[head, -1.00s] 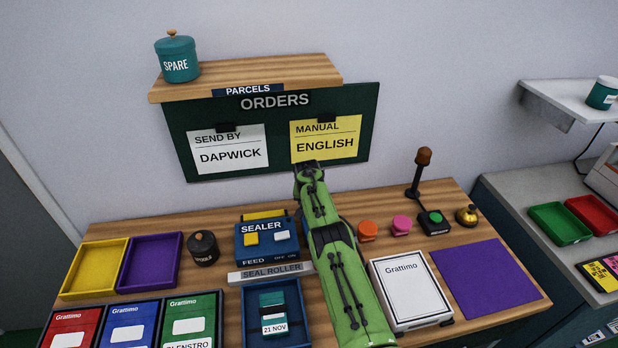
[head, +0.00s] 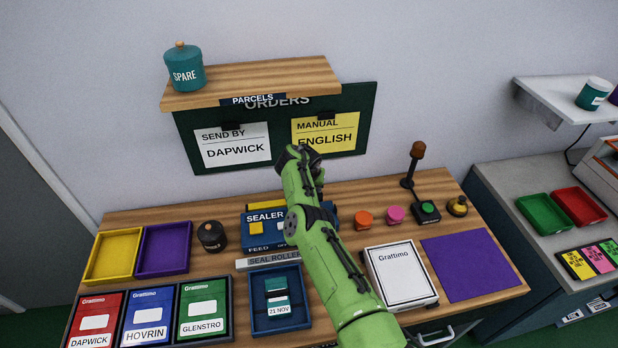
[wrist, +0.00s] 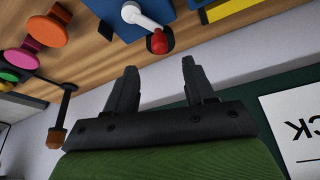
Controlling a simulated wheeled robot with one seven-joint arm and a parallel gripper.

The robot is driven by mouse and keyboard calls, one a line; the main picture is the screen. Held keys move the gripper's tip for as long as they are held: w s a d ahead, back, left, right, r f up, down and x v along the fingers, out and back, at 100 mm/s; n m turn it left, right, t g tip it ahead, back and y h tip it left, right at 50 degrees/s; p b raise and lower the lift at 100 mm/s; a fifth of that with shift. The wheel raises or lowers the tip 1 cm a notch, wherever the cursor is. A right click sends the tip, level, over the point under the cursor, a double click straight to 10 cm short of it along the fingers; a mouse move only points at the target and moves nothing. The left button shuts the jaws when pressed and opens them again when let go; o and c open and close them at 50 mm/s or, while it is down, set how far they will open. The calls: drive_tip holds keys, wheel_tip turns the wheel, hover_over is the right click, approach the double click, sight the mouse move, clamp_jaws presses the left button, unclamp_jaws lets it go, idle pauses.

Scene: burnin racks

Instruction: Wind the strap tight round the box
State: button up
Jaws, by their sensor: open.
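The white box marked Grattimo (head: 401,276) lies flat on the wooden bench, right of my arm. A small teal item labelled 21 NOV (head: 277,292) lies in a blue tray (head: 256,318); I cannot tell whether its dark band is a strap. The blue sealer (head: 262,243) stands behind it, partly covered by my arm. In the wrist view, my gripper (wrist: 158,78) is open and empty. A white crank with a red knob (wrist: 159,42) is just beyond the fingertips, apart from them. In the head view my arm hides the fingers and crank.
The orders board (head: 375,120) and shelf (head: 250,82) are behind. A purple mat (head: 470,268) is bare.

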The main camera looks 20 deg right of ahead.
drive_tip(key=b+v, duration=0.4)
drive_tip(key=v, duration=0.2)
drive_tip(key=shift+r+b, duration=0.3)
drive_tip(key=shift+b, duration=0.05)
